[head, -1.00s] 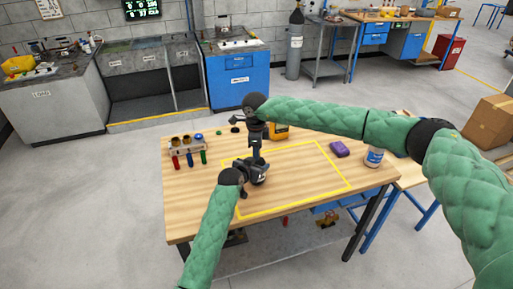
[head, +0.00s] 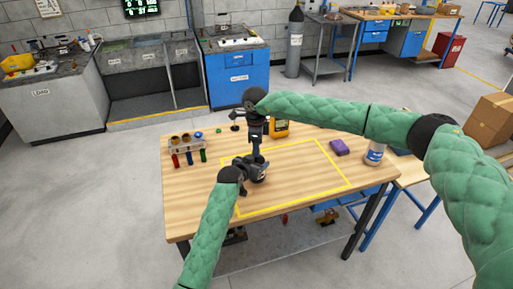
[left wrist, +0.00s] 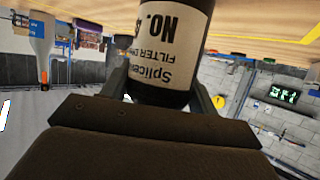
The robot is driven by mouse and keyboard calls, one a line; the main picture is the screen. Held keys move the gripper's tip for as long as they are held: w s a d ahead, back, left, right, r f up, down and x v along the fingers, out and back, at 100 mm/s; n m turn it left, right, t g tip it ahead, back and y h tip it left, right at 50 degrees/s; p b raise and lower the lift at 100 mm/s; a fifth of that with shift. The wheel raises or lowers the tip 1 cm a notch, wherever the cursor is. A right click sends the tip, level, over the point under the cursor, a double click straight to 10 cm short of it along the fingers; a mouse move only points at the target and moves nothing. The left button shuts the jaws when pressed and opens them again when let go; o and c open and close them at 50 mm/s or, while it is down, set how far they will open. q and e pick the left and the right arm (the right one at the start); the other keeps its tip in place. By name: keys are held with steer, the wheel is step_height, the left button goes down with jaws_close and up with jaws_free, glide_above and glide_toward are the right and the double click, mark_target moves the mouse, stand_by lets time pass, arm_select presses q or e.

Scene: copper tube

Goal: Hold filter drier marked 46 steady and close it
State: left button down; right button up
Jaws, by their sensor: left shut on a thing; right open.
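The filter drier (head: 260,173) is a dark rounded body over the near left part of the yellow-outlined area in the head view. In the left wrist view it is a dark cylinder with a cream label (left wrist: 172,42), upside down, reading "FILTER" and "NO."; the number is cut off. My left gripper (head: 246,172) is shut on the filter drier; its fingers flank the body in the left wrist view. My right gripper (head: 257,148) is open, pointing down just above the drier. Whether it touches the drier, and the drier's closure, cannot be made out.
The wooden table (head: 310,190) is mostly clear inside the yellow outline. A rack with coloured tubes (head: 187,147) stands at left, a yellow container (head: 281,128) behind my right gripper. A purple block (head: 340,147) and a white-and-blue bottle (head: 373,153) are at right.

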arm_select(q)
steer(key=shift+s, duration=0.1)
arm_select(e)
step_height(320, 180, up, 11)
steer(key=shift+s+a, duration=0.2)
steer(key=shift+f, duration=0.1)
arm_select(q)
steer(key=shift+c, duration=1.6)
jaws_free()
steer(key=shift+s+a+b, duration=0.2)
steer(key=shift+s+b, duration=0.1)
steer(key=shift+s, duration=0.1)
steer(key=b+v, duration=0.2)
steer(key=v, duration=0.4)
steer(key=shift+s+r, duration=0.25)
steer(key=shift+s, duration=0.05)
arm_select(e)
steer(key=shift+f, duration=1.6)
